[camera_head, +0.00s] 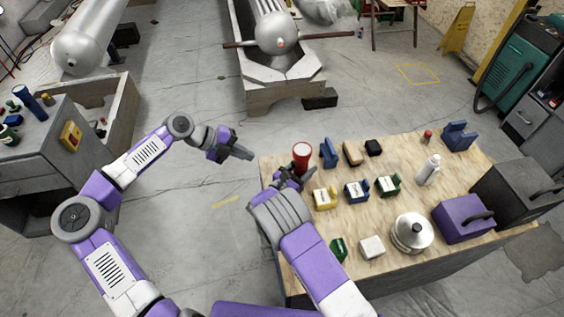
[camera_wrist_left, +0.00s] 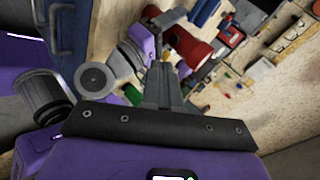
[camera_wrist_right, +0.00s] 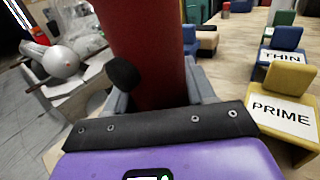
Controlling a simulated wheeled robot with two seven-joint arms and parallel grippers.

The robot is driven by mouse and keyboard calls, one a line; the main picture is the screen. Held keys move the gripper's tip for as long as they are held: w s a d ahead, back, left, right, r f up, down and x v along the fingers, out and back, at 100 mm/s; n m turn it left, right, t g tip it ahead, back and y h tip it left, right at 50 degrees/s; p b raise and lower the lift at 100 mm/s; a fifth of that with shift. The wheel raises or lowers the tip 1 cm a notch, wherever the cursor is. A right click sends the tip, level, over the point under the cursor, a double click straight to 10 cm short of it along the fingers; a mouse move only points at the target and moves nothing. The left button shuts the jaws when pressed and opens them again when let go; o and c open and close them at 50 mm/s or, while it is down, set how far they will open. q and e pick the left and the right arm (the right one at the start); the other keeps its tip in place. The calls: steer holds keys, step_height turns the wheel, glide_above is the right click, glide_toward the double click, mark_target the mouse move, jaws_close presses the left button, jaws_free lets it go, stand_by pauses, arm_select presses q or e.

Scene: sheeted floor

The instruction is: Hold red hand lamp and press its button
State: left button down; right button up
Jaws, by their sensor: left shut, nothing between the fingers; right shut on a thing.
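The red hand lamp (camera_head: 302,153) stands upright at the left edge of the wooden table. My right gripper (camera_head: 290,178) is shut on it. In the right wrist view the lamp's red body (camera_wrist_right: 150,50) rises between the fingers, with a round black knob, perhaps the button (camera_wrist_right: 123,73), on its near side. In the left wrist view the lamp (camera_wrist_left: 190,45) shows beyond the fingers. My left gripper (camera_head: 243,153) is shut and empty, in the air left of the table and apart from the lamp.
The wooden table (camera_head: 400,152) holds several small labelled blocks, a yellow one (camera_head: 325,197) nearest the lamp. Open floor (camera_head: 200,215) lies left of the table.

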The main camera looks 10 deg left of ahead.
arm_select(q)
steer(key=m, duration=0.2)
steer(key=m+y, duration=0.1)
steer(key=shift+s+a+r, duration=0.15)
steer(key=shift+s+r, duration=0.1)
steer(key=shift+r, duration=0.1)
glide_toward(293, 165)
steer(key=w+d+f, duration=0.1)
steer(key=d+f, duration=0.2)
steer(key=f, duration=0.3)
steer(key=shift+w+d, duration=0.25)
